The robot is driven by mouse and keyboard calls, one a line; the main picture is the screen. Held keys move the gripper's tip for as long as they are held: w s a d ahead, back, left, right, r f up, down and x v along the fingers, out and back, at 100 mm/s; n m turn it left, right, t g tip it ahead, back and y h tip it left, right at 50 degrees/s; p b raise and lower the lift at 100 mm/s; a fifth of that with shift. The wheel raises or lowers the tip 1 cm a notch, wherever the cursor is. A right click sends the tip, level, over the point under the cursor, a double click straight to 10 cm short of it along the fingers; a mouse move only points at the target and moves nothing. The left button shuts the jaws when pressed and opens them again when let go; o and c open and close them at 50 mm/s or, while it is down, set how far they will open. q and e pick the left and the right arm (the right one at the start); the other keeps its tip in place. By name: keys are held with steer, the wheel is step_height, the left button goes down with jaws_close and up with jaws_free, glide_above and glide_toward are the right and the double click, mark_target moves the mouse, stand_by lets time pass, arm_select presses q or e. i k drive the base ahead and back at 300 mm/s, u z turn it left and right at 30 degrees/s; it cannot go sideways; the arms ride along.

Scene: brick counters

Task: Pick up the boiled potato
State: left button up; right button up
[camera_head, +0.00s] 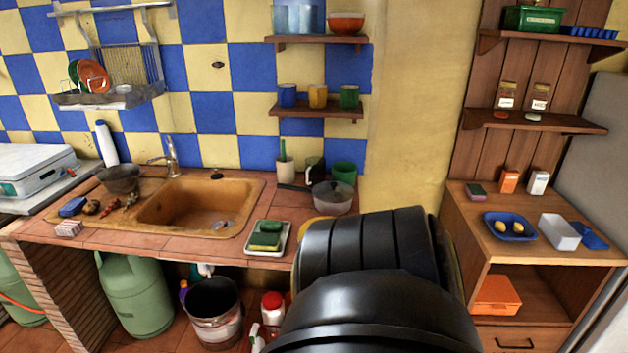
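Two small yellow oval pieces that look like boiled potatoes (501,227) lie in a blue plate (488,219) on top of the wooden cabinet at the right. A brownish lump (91,207) lies at the left of the sink; it is too small to tell what it is. A large black part of my own arm fills the bottom middle and hides part of the counter and floor. Neither of my grippers shows, so I cannot see them relative to the plate.
On the wooden cabinet (462,200), a white container (558,232) and a blue item (593,237) sit right of the plate. Small boxes (509,181) stand behind it. A shelf (535,121) with jars hangs above. The sink counter (175,246) is at the left.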

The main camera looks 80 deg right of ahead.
mark_target(518, 229)
steer(key=z, duration=1.85)
steer(key=k, duration=0.2)
steer(key=z, duration=2)
steer(key=i, duration=0.5)
